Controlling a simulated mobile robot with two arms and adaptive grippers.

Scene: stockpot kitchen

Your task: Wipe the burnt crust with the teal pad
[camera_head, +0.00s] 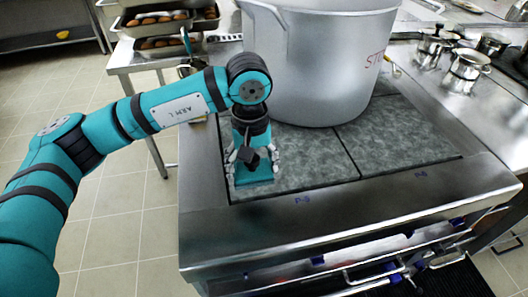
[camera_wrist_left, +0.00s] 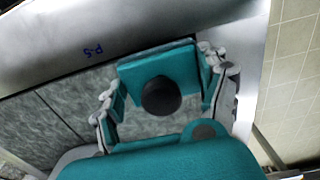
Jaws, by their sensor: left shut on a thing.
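My left gripper (camera_head: 254,160) is shut on the teal pad (camera_head: 255,180), with its fingers on either side. The pad is at the front left corner of the mottled grey cooking plate (camera_head: 306,164); it looks flat on or just above the surface, I cannot tell which. In the left wrist view the pad (camera_wrist_left: 178,65) shows its black round knob (camera_wrist_left: 161,97) between the fingers of the left gripper (camera_wrist_left: 163,92). I cannot make out a distinct burnt crust; the pad and gripper hide part of that corner. My right gripper is not in view.
A large steel stockpot (camera_head: 325,65) stands on the plates behind the gripper. A steel front ledge (camera_head: 340,212) with blue labels runs along the near side. Small pots (camera_head: 466,70) stand on the right counter. Trays of bread (camera_head: 160,30) are at the back left.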

